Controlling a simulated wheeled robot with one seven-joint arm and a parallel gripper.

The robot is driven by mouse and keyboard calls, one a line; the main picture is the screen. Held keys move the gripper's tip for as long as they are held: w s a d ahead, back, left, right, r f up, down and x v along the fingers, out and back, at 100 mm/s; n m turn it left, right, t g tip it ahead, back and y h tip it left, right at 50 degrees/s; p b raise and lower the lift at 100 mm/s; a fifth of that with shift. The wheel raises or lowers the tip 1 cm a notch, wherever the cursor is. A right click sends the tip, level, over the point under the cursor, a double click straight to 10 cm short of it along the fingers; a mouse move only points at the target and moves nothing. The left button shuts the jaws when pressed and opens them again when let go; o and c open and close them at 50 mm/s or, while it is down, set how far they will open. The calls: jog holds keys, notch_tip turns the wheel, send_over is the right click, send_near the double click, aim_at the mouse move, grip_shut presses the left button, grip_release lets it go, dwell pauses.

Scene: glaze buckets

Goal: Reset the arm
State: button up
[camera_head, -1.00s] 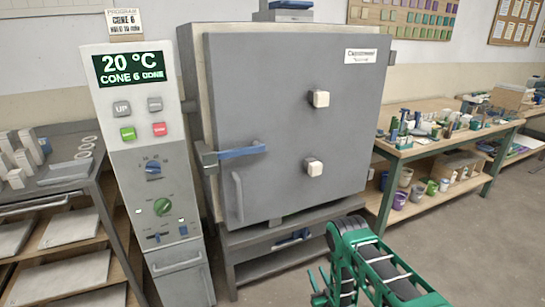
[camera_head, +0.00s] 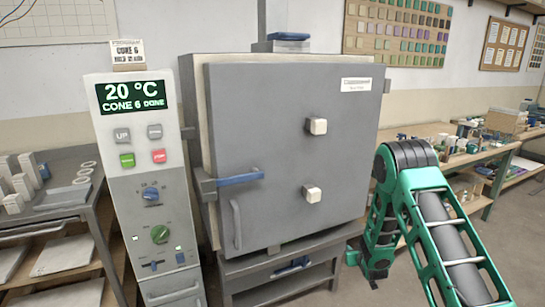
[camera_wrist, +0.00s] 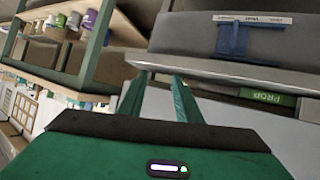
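My arm (camera_head: 440,215) is green and black and stands at the right in the head view, folded with its elbow raised in front of the workbench. Its lower end hangs low, to the right of the kiln stand. In the wrist view my gripper (camera_wrist: 159,80) shows two green fingers spread apart, with nothing between them. The tips are seen against a grey metal edge, and I cannot tell how near it is.
The grey kiln (camera_head: 285,150) is shut, with a blue-handled latch. A control panel (camera_head: 150,190) reading 20 °C stands left of it. A shelf rack (camera_head: 60,215) is at far left, a cluttered workbench (camera_head: 420,130) at right. Floor (camera_head: 520,235) at right looks clear.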

jog(key=s+d+r+m+g+h, duration=0.1)
jog(key=s+d+r+g, duration=0.1)
jog(key=s+d+r, duration=0.3)
jog(key=s+d+r+m+g+h, duration=0.1)
jog(key=s+d+r+g, duration=0.2)
jog(key=r, duration=0.5)
jog(key=s+d+r+m+g, duration=0.1)
jog(key=s+d+r, duration=0.25)
jog(key=s, duration=0.35)
jog(key=s+d+r+m+g, duration=0.1)
jog(key=s+d+r, duration=0.1)
jog(key=s+r, duration=0.4)
jog(key=s+a+r+m+g+y, duration=0.1)
jog(key=s+a+r, duration=0.1)
jog(key=s, duration=1)
jog(key=s+a+r+m+g+y, duration=0.1)
jog(key=s+a+r+g, duration=0.1)
jog(key=s, duration=0.9)
jog(key=s+a+r+g+y, duration=0.1)
jog(key=s+a+r+g, duration=0.1)
jog(key=s, duration=1)
jog(key=shift+s+a+r+m, duration=0.25)
jog(key=shift+s+r+m, duration=0.15)
jog(key=shift+r, duration=0.4)
jog(key=shift+w, duration=0.2)
jog(key=shift+w+f, duration=0.25)
jog(key=shift+w, duration=0.25)
